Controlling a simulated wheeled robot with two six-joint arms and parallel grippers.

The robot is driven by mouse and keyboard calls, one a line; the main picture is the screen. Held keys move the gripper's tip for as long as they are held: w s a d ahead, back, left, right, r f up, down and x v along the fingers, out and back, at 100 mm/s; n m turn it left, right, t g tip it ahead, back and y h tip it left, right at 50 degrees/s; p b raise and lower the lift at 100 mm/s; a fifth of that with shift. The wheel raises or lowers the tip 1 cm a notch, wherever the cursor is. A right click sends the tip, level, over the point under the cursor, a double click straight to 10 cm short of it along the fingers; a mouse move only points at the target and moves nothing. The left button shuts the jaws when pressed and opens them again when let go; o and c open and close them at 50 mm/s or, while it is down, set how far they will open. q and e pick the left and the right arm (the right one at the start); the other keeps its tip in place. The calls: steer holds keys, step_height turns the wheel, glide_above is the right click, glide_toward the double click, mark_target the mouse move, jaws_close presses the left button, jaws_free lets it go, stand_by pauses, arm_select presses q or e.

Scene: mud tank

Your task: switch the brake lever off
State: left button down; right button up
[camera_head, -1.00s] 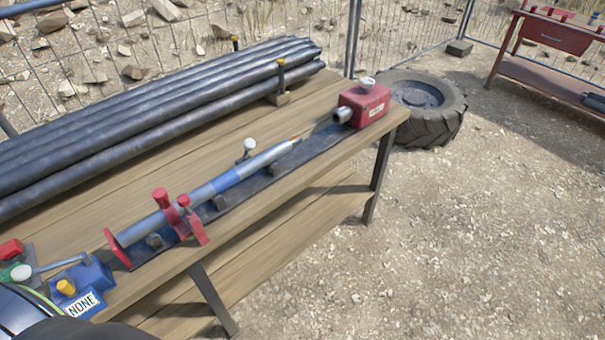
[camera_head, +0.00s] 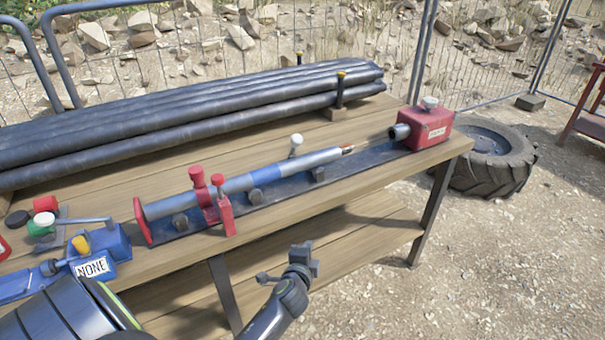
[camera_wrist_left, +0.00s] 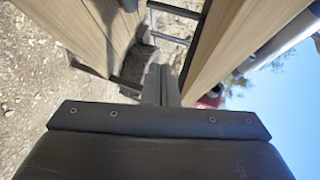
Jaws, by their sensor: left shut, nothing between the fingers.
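No part is clearly marked as the brake lever. A red clamp-like fitting with upright red handles (camera_head: 206,188) sits around a grey rod with a blue band (camera_head: 265,174) on the bench. At the left, a blue box labelled NONE (camera_head: 112,243) has a yellow knob (camera_head: 81,244), and a thin grey lever (camera_head: 85,220) lies behind it. My left gripper (camera_head: 304,254) is in front of the bench's near edge, below the rod, apart from both fittings. Its fingers are shut and empty; they also show in the left wrist view (camera_wrist_left: 161,84). My right gripper is out of view.
The wooden bench (camera_head: 375,175) has a lower shelf (camera_head: 330,247). Black pipes (camera_head: 190,110) lie along its back. A red box (camera_head: 428,128) stands at its right end, by a tyre (camera_head: 490,165). Gravel ground at the right is open.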

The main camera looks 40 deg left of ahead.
arm_select(q)
step_height(320, 180, up, 19)
steer(key=m+t+y+b, duration=0.1)
steer(key=t+y+b, duration=0.3)
steer(key=b, duration=0.1)
steer(key=shift+w+a+f+m+t+y, duration=0.2)
steer(key=shift+w+m+t+y, duration=0.1)
steer(key=shift+m, duration=0.1)
steer(key=shift+r, duration=0.1)
